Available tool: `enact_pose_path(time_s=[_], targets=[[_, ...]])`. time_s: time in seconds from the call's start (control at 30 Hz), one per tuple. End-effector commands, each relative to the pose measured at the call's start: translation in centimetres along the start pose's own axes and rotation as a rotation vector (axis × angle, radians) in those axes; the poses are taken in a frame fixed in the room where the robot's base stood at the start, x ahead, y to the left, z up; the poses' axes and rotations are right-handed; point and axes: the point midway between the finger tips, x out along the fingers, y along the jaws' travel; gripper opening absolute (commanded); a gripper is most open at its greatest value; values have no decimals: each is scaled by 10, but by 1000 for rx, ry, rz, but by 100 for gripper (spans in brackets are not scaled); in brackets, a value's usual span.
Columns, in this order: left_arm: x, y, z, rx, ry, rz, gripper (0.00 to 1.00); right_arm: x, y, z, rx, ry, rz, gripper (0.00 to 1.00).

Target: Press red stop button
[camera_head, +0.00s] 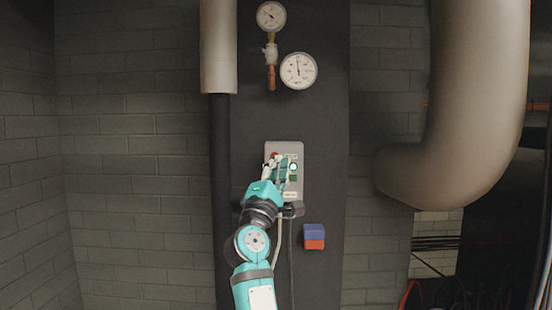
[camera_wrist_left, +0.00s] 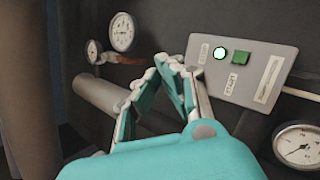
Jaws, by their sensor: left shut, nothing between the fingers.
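A grey control box (camera_head: 298,150) is mounted on the dark panel ahead; its face also shows in the left wrist view (camera_wrist_left: 262,64). A small red button (camera_head: 273,155) shows at the box's upper left in the head view, partly covered by my fingers. In the left wrist view the red button does not show. My left gripper (camera_head: 275,163) is shut and empty, with its fingertips in front of the box's left side, close to the red button. It also shows in the left wrist view (camera_wrist_left: 176,66). I cannot tell if it touches the button. My right gripper is not in view.
A lit white-green button (camera_head: 293,167) and a green square button (camera_head: 293,178) are right of my fingers. Two gauges (camera_head: 298,71) (camera_head: 271,16) hang above. A blue and red block (camera_head: 314,237) is below right. Large pipes (camera_head: 218,50) (camera_head: 470,110) flank the panel.

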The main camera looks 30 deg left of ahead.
Motion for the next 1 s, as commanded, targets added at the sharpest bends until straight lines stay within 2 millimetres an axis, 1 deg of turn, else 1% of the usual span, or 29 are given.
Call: enact_pose_path(time_s=[0.27,0.37,0.57,0.8,1.0], targets=[[0,-1,0,3,0,-1,0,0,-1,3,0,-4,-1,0],[3,-3,-2,4,-1,-1,0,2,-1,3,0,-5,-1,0],[20,-13,-12,6,-1,-2,0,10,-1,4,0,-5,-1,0],[47,-28,-27,6,0,-1,0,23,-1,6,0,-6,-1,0],[63,-36,-34,5,-3,-2,0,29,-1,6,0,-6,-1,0]])
